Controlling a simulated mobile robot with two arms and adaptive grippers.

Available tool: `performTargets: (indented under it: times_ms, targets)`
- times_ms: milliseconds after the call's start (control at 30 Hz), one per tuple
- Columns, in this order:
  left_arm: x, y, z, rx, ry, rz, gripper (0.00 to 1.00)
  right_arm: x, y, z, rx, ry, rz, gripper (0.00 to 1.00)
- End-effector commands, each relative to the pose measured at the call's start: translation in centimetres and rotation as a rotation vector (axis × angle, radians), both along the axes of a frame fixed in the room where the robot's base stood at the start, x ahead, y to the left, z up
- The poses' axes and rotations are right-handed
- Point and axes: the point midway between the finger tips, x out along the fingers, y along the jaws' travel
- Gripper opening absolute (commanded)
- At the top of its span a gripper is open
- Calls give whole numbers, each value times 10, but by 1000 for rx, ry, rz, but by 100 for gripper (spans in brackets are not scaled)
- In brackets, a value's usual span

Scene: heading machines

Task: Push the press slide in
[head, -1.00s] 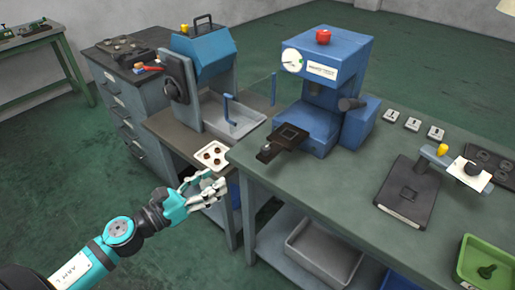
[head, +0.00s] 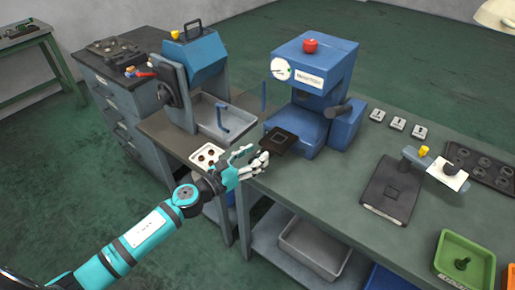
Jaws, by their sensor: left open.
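The blue press (head: 315,85) stands on the green-grey workbench, with a red knob on top and a round dial on its front. Its dark press slide (head: 281,142) sticks out from the front at the base, towards the left front edge of the bench. My left gripper (head: 254,160) is open and empty, just in front of the slide's outer end. Its fingers partly hide that end, and I cannot tell whether they touch it. My right gripper is not in view.
A second blue machine with a grey tray (head: 222,117) stands on the lower bench at left. A white tray with round parts (head: 207,156) lies behind my left gripper. A dark fixture plate (head: 393,188) and a green bin (head: 464,264) are at right.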

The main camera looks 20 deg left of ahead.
Motion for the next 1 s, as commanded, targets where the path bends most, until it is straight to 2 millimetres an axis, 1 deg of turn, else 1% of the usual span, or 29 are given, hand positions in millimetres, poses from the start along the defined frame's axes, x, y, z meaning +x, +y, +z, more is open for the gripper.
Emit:
performTargets:
  times_ms: [33,167,467,567,833,1000]
  targets:
    - [5,-3,2,-1,0,0,47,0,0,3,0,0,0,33]
    - [12,-8,0,1,-1,-1,47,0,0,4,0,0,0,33]
    - [14,-9,-1,0,1,-1,47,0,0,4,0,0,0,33]
    - [14,-8,-1,0,1,-1,36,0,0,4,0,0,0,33]
    - [14,-8,0,0,1,-1,1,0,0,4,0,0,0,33]
    - [14,-8,0,0,1,-1,0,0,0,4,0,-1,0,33]
